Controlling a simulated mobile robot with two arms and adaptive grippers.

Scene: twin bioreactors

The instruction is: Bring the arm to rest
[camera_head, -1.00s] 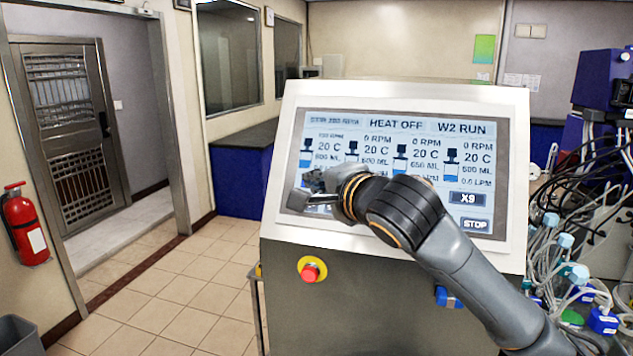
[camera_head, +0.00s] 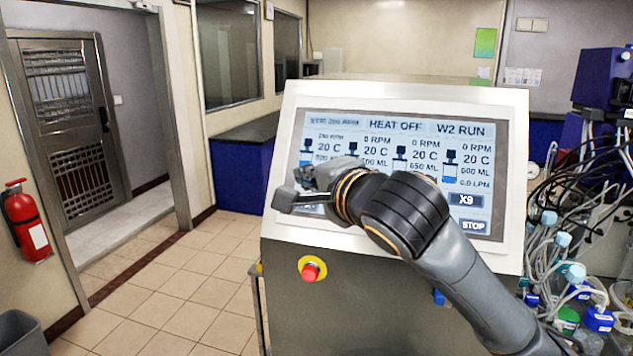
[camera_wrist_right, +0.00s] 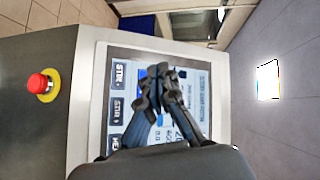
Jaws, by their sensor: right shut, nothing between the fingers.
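My right arm reaches in from the lower right of the head view. Its gripper (camera_head: 296,194) is in front of the lower left of the control screen (camera_head: 330,135) and hides part of it. In the right wrist view the gripper's fingers (camera_wrist_right: 160,78) are together and empty, with the screen (camera_wrist_right: 205,110) behind them. I cannot tell from these views how wide the gap to the screen is. My left gripper is not in view.
The screen sits on a steel cabinet (camera_head: 370,300) with a red stop button (camera_head: 311,268), also in the wrist view (camera_wrist_right: 40,84). Tubes and cables (camera_head: 575,240) crowd the right side. A fire extinguisher (camera_head: 24,220) hangs at left. The tiled floor (camera_head: 190,290) left of the cabinet is clear.

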